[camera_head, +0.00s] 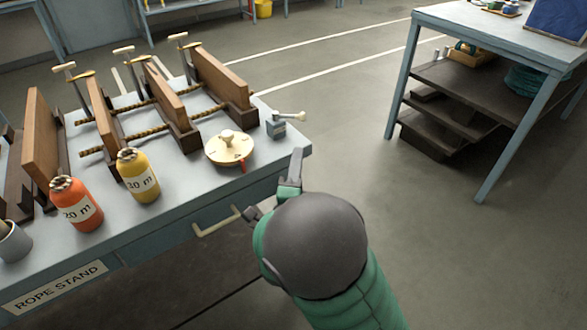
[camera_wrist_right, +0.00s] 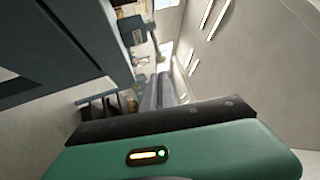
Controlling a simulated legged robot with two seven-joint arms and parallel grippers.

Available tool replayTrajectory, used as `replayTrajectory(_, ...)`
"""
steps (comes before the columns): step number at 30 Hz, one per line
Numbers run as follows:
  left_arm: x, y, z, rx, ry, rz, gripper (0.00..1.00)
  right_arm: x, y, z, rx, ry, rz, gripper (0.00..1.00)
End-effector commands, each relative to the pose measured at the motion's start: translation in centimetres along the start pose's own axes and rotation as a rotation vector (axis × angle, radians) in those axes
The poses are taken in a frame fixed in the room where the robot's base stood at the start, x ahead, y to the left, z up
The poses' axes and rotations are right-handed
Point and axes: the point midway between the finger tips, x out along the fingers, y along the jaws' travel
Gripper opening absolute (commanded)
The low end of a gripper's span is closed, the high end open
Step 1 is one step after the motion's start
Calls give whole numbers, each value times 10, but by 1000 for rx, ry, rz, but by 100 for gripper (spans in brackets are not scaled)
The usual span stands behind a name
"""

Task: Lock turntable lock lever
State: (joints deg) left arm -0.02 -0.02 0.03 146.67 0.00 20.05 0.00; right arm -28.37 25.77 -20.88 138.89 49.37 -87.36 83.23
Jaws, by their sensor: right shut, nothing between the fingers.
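My right gripper (camera_head: 294,167) is at the bench's front right corner, shut and empty, apart from the lever and nearer to me. In the right wrist view its fingers (camera_wrist_right: 164,90) lie side by side. My left gripper is out of view.
The bench (camera_head: 165,212) bears wooden rope racks (camera_head: 165,93), an orange bottle (camera_head: 76,204) and a yellow bottle (camera_head: 138,176). A drawer handle (camera_head: 217,221) juts from its front. Another table (camera_head: 480,25) stands at the right, with open floor between.

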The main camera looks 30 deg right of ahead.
Motion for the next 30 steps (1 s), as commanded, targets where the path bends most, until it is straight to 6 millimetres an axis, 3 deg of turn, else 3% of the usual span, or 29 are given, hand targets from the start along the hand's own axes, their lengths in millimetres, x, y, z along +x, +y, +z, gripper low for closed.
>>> replayTrajectory(6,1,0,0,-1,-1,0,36,48,0,0,-2,1,-2,0)
replayTrajectory(12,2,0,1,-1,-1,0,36,78,1,0,-2,-1,0,0)
replayTrajectory(25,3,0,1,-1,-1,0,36,86,1,0,-1,-2,2,0)
replayTrajectory(30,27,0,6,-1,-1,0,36,93,10,-6,2,3,0,0)
